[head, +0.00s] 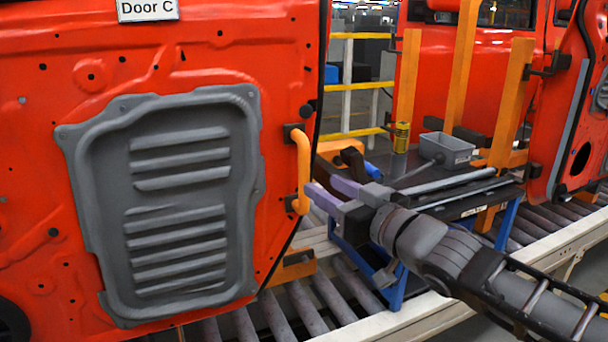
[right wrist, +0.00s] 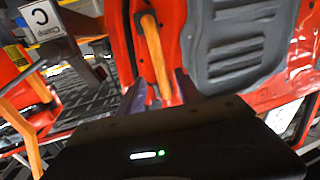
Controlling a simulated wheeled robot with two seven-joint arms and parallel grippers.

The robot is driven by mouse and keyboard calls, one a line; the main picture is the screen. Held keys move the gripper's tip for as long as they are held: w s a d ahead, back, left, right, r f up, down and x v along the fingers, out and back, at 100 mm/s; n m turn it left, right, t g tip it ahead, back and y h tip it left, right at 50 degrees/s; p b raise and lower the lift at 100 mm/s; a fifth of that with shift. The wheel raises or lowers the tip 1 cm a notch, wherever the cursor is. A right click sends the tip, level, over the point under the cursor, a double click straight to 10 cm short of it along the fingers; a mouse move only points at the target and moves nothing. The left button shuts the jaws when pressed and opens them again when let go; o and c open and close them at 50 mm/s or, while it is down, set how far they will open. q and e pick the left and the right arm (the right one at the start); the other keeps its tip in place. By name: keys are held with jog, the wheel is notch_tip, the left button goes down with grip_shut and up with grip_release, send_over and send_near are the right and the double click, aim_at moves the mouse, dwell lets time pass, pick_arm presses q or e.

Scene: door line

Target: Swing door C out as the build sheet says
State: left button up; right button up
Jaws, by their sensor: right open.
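Door C (head: 290,60) is a large red door with a grey louvred panel (head: 180,200) and a "Door C" label (head: 148,9); it fills the left of the head view. An orange upright handle (head: 301,165) stands on its right edge. My right gripper (head: 321,190) is open just right of the handle, its pale purple fingers pointing at it. In the right wrist view the handle (right wrist: 155,55) runs down toward the space between the dark fingers (right wrist: 157,88); I cannot tell whether they touch it. My left gripper is out of view. No build sheet is legible.
A blue-framed cart (head: 395,285) with a grey bin (head: 447,149) and tools stands behind my right gripper. A roller conveyor (head: 320,300) runs below the door. Another red door (head: 555,130) and orange posts (head: 460,70) stand at the right.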

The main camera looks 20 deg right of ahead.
aim_at(307, 177)
jog(key=w, duration=0.2)
jog(key=w+a, duration=0.1)
jog(key=w, duration=0.2)
jog(key=w+b, duration=0.1)
jog(key=w, duration=0.1)
jog(key=shift+w+a, duration=0.2)
jog(key=shift+a, duration=0.05)
jog(key=shift+c, duration=0.4)
grip_shut()
dwell(0.8)
